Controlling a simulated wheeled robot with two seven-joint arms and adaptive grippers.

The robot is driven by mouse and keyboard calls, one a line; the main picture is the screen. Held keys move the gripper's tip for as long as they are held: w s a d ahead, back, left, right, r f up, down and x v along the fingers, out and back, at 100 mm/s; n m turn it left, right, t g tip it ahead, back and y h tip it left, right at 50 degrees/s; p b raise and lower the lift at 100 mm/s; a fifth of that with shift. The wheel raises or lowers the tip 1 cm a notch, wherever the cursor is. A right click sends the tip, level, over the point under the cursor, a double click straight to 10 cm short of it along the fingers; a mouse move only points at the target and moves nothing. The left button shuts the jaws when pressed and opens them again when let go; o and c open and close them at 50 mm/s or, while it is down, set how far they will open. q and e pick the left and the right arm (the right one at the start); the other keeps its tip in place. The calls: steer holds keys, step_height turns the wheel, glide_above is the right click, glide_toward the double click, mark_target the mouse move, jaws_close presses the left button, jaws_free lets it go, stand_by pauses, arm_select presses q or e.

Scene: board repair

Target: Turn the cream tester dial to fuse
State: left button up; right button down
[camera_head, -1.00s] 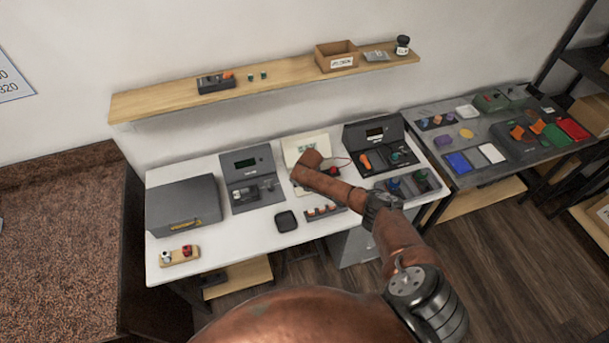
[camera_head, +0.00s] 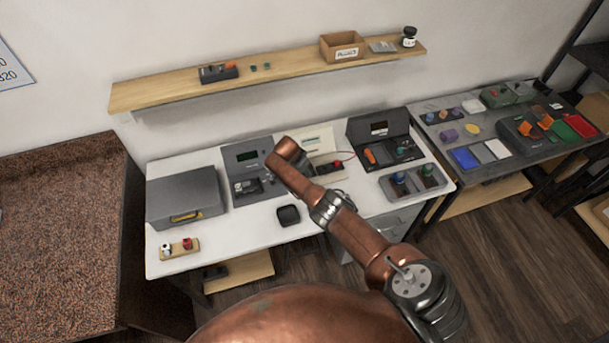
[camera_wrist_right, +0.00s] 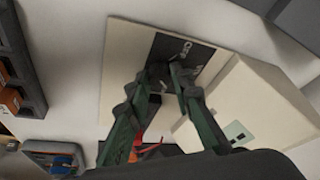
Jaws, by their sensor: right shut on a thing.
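The cream tester (camera_head: 318,138) stands on the white bench, partly hidden by my right arm in the head view. In the right wrist view its cream casing (camera_wrist_right: 117,72) fills the middle, with a dark panel (camera_wrist_right: 200,52) set into it. My right gripper (camera_wrist_right: 169,76) has its green-grey fingers at this panel, closed on the small dark dial (camera_wrist_right: 158,71). The fingertips cover most of the dial, so I cannot read its setting. My left gripper is in neither view.
A grey tester (camera_head: 248,160) stands left of the cream one, a dark tester (camera_head: 382,143) right. A grey case (camera_head: 185,190), a black square pad (camera_head: 288,215) and a tray with knobs (camera_head: 415,182) are nearby. Red leads (camera_wrist_right: 139,145) run close to the fingers.

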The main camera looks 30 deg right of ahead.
steer(key=m+g+b, duration=0.1)
steer(key=m+b, duration=0.2)
steer(key=shift+w+f, duration=0.1)
steer(key=shift+w, duration=0.05)
steer(key=shift+m+g+b, duration=0.3)
steer(key=shift+m+b, duration=0.1)
steer(key=shift+b, duration=0.2)
steer(key=shift+d+r, duration=0.1)
steer(key=shift+r, duration=0.1)
steer(key=c, duration=1.7)
jaws_free()
steer(key=shift+a, duration=0.2)
steer(key=shift+a+r, duration=0.1)
steer(key=shift+r, duration=0.15)
steer(key=v, duration=1.1)
steer(key=shift+a+r, duration=0.1)
steer(key=shift+a, duration=0.05)
